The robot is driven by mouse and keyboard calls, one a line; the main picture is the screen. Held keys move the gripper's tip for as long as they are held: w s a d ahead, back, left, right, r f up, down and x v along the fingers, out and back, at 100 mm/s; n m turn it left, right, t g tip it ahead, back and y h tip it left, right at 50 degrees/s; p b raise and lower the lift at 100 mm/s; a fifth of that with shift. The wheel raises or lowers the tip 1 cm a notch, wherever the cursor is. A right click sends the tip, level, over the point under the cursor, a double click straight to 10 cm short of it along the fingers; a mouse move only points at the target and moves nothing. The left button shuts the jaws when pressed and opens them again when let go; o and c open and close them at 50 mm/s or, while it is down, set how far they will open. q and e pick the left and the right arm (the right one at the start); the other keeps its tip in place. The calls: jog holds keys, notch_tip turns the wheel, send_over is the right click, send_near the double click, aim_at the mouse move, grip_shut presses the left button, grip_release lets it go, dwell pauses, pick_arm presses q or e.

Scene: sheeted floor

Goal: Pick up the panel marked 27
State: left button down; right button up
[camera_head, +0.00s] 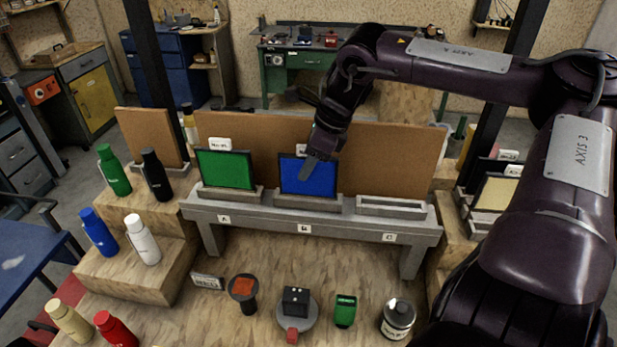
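A blue panel (315,181) in a dark frame stands upright in the middle holder, above label B. A green panel (226,170) stands in the left holder, above label A. Each has a small white tag on top, too small to read; the blue panel's tag is partly covered by my gripper. A pale yellow panel (494,195) stands at the far right, partly behind my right arm. My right gripper (309,168) points down in front of the blue panel's upper part. Its finger opening and any contact are unclear. My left gripper is out of view.
The grey bench (270,221) has an empty holder (391,207) above label C. Coloured bottles (143,239) stand on wooden steps at left. Several small items, including a black-and-silver jar (397,318), stand in front. A brown board (390,160) rises behind the panels.

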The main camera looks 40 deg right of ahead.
jog(key=shift+c, duration=0.5)
grip_shut()
jog(key=shift+r, duration=0.1)
